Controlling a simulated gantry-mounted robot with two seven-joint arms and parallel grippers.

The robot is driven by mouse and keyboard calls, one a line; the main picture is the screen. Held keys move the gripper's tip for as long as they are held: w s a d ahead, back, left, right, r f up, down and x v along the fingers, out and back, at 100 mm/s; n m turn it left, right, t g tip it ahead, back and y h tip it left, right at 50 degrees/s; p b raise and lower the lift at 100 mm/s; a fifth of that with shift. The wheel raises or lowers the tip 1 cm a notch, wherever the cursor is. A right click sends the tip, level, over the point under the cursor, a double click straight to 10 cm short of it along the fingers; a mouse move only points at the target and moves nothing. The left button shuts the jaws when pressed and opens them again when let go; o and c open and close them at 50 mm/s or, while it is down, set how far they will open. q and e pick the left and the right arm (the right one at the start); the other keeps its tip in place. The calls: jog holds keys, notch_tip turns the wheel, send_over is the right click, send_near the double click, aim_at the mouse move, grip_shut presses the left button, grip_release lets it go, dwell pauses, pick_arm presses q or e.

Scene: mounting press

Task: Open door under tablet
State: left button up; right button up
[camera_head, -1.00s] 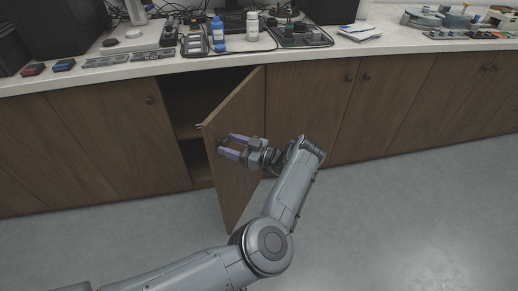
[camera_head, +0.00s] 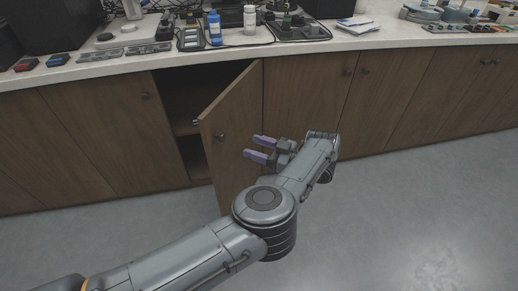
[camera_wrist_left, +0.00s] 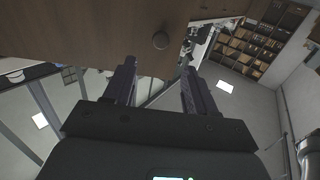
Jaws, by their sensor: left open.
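The brown cabinet door (camera_head: 236,112) stands ajar, swung out from the cabinet, with its hinge side at the right. Its round knob (camera_head: 221,136) shows on the outer face and also in the left wrist view (camera_wrist_left: 160,40). The dark cabinet inside (camera_head: 184,100), with a shelf, shows left of the door. My left gripper (camera_head: 256,147) has purple fingers, open and empty, in front of the door and right of the knob. In the left wrist view the fingers (camera_wrist_left: 158,78) are apart, with the knob beyond their tips. The right gripper is not in view.
The white countertop (camera_head: 120,64) above holds a blue bottle (camera_head: 215,29), a white bottle (camera_head: 250,20) and a black tray (camera_head: 300,33). Closed brown cabinet doors (camera_head: 305,100) run along both sides. The grey floor (camera_head: 420,210) is clear.

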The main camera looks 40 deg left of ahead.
pick_arm(q)
jog(key=shift+d, duration=0.25)
jog(key=shift+c, duration=0.5)
